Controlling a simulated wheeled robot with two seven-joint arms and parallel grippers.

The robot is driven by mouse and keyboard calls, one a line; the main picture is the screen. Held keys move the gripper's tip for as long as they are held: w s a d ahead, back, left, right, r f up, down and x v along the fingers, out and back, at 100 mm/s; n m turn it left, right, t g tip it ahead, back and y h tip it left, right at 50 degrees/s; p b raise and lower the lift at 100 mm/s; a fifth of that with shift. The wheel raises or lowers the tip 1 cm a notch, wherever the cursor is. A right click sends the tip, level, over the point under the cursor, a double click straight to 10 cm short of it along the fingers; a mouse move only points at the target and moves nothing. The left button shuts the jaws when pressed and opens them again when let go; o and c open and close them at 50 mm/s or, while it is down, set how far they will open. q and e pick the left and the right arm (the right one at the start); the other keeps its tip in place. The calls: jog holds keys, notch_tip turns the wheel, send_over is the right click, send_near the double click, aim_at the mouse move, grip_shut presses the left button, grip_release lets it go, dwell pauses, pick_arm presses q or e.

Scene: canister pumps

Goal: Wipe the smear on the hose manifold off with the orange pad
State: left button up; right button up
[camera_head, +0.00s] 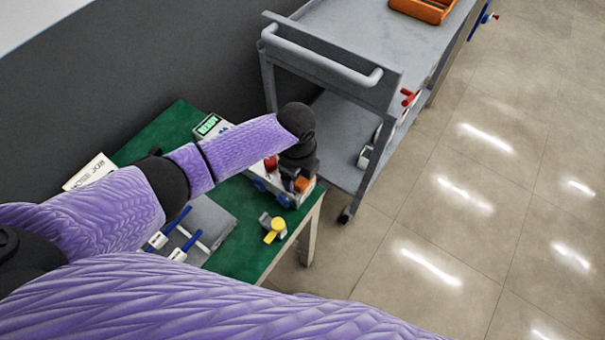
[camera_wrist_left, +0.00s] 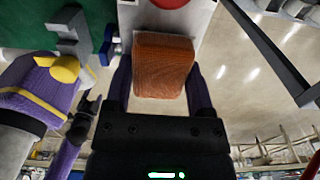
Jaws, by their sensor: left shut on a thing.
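My left gripper (camera_head: 301,180) is above the right end of the green table, its arm reaching in from the left. It is shut on the orange pad (camera_wrist_left: 164,65), a ribbed block held between the two fingers in the left wrist view. The pad's edge also shows in the head view (camera_head: 303,185). The pale hose manifold (camera_head: 284,195), with blue fittings and a red knob, lies just under the gripper. In the wrist view, the manifold's pale surface (camera_wrist_left: 170,18) borders the pad's far edge; I cannot tell whether they touch. No smear is visible.
The green table (camera_head: 247,262) holds a yellow-handled fitting (camera_head: 272,228), a grey mat (camera_head: 213,213) with blue-and-white parts, a READY display (camera_head: 208,125) and a white sign (camera_head: 90,171). A grey cart (camera_head: 340,45) with an orange tray (camera_head: 422,10) stands behind. Open floor lies right.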

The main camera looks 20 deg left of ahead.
pick_arm(q)
jog(key=shift+w+a, duration=0.1)
jog(key=shift+a, duration=0.45)
jog(key=shift+s+d+r+p, duration=0.1)
jog(key=shift+s+d+p, duration=0.15)
jog(key=shift+d, duration=0.35)
jog(key=shift+s+d+r+p, duration=0.1)
jog(key=shift+d+p, duration=0.15)
jog(key=shift+d, duration=0.3)
jog(key=shift+f, duration=0.1)
jog(key=shift+w+a, duration=0.1)
jog(key=shift+a, duration=0.05)
jog(key=shift+w+a+f, duration=0.1)
jog(key=shift+w+a, duration=0.1)
jog(key=shift+a, duration=0.3)
jog(key=shift+w+a, duration=0.15)
jog(key=shift+a, duration=0.35)
jog(key=shift+d, duration=0.1)
